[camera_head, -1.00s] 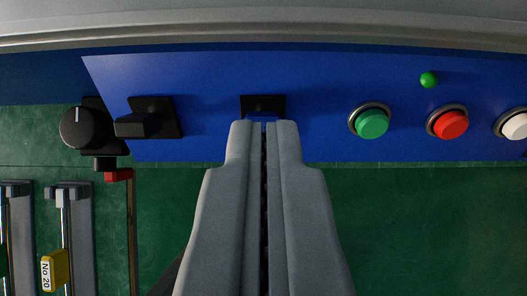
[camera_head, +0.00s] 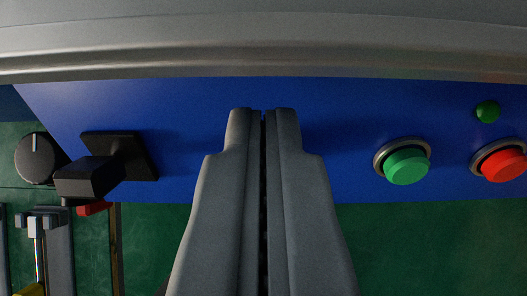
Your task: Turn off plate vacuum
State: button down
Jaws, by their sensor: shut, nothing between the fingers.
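My gripper (camera_head: 262,114) is shut, with nothing between its fingers, and its tips lie in front of the middle of the blue control panel (camera_head: 330,110). The fingers hide the panel behind them, including the place where a second black switch showed earlier. Whether the tips touch anything there, I cannot tell. A black lever switch (camera_head: 92,178) on a black square base sticks out of the panel to the left, apart from the fingers. No label shows which switch is the plate vacuum.
A green button (camera_head: 406,167) and a red button (camera_head: 503,164) stick out to the right, with a small green lamp (camera_head: 487,111) above. A black knob (camera_head: 36,158) is at far left. A grey rounded edge (camera_head: 260,55) runs above the panel. Green surface (camera_head: 430,250) lies below.

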jog(key=shift+s+f+t, duration=0.1)
jog(key=shift+s+t, duration=0.4)
jog(key=shift+t, duration=0.5)
jog(key=shift+s+f+t, duration=0.1)
jog(key=shift+s+t, duration=0.15)
jog(key=shift+t, duration=0.15)
jog(key=t, duration=0.1)
jog(key=s+t, duration=0.1)
jog(key=t, duration=0.1)
jog(key=shift+s+f+t, duration=0.25)
jog(key=shift+f+t, duration=0.15)
jog(key=shift+s, duration=0.15)
jog(key=shift+s+f, duration=0.1)
jog(key=shift+s, duration=0.55)
jog(key=shift+s, duration=0.15)
